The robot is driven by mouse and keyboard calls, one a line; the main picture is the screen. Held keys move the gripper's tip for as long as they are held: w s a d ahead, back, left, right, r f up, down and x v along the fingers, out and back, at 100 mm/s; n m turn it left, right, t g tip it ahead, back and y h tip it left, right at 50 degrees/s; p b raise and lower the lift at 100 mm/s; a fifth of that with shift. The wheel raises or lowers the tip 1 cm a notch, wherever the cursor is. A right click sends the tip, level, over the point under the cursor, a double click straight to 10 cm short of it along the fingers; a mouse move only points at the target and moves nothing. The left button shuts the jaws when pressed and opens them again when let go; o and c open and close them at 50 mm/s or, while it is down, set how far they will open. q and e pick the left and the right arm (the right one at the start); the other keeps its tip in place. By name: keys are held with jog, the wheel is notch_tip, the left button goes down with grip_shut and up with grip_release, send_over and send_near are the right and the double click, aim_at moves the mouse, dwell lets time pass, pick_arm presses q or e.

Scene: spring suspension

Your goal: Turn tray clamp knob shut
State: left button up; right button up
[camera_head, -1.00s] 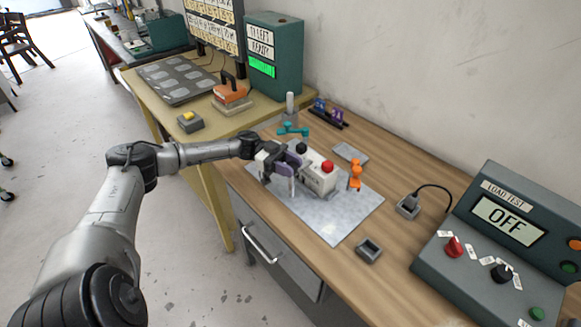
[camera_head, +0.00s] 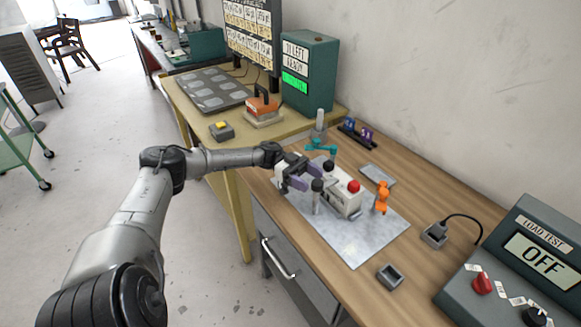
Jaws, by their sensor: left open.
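A light grey fixture block (camera_head: 342,197) with a red button (camera_head: 353,186) on top stands on the pale metal plate (camera_head: 365,239). A black-topped post (camera_head: 317,186) stands at its front left, and a second black knob (camera_head: 328,165) sits behind. I cannot tell for sure which one is the tray clamp knob. My left gripper (camera_head: 298,182) is open, just left of the front black-topped post. Its purple-grey fingers are close to that post, and I cannot tell whether they touch it. My right gripper is not in view.
An orange clamp-like piece (camera_head: 382,198) stands right of the block, and a teal-handled piece (camera_head: 320,147) behind it. The load test box (camera_head: 520,265) reading OFF stands at right.

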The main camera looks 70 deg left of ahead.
pick_arm(q)
jog(key=v, duration=1.1)
jog(key=shift+b, duration=0.35)
